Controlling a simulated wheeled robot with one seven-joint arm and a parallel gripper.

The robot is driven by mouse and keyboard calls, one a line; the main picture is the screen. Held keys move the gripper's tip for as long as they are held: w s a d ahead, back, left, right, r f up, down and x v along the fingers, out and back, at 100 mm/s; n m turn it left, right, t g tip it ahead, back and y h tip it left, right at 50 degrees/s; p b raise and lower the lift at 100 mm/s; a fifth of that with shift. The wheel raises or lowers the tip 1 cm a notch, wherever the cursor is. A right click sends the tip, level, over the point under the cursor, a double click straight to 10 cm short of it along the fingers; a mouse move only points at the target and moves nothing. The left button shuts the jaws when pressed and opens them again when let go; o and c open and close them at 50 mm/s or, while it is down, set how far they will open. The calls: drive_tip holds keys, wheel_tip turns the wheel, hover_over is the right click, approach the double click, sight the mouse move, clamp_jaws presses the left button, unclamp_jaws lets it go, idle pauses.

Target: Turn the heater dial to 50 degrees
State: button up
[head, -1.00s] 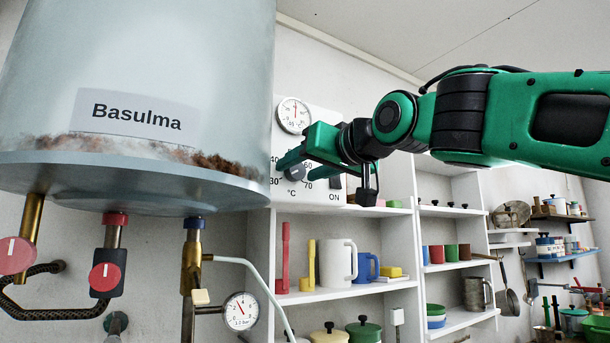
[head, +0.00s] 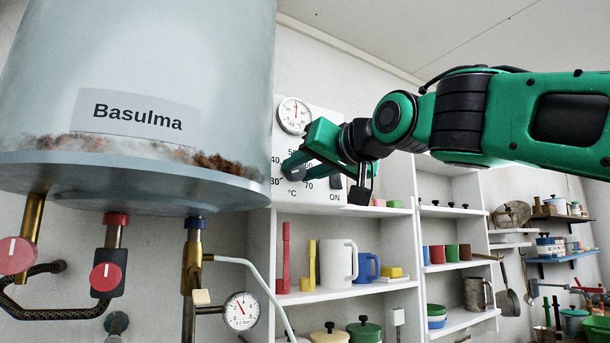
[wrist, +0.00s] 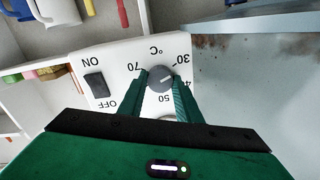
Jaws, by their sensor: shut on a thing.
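The heater dial (wrist: 160,82) is a round dark grey knob with a white pointer line, on a white control panel (wrist: 120,62). My gripper (wrist: 161,90) is shut on the dial, with one green finger on each side. The left finger covers the 60 mark; the 50 mark shows between the fingers. In the head view my gripper (head: 292,168) reaches the panel from the right and hides much of the dial.
A black ON/OFF switch (wrist: 95,85) sits beside the dial. A round thermometer (head: 295,115) is above it. The big grey tank (head: 140,90) stands close at the left. White shelves (head: 345,297) with mugs and pots are below.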

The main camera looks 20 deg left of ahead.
drive_tip(key=m, duration=0.5)
drive_tip(key=shift+w+d+f, duration=0.1)
drive_tip(key=shift+w+d, duration=0.05)
drive_tip(key=shift+w, duration=0.1)
drive_tip(key=m, duration=0.5)
drive_tip(key=shift+m, duration=0.4)
drive_tip(key=m, duration=1.1)
drive_tip(key=shift+d, duration=0.1)
drive_tip(key=shift+m, duration=0.3)
drive_tip(key=o, duration=1)
drive_tip(key=shift+c, duration=0.2)
drive_tip(key=shift+o, duration=0.6)
drive_tip(key=shift+s, duration=0.1)
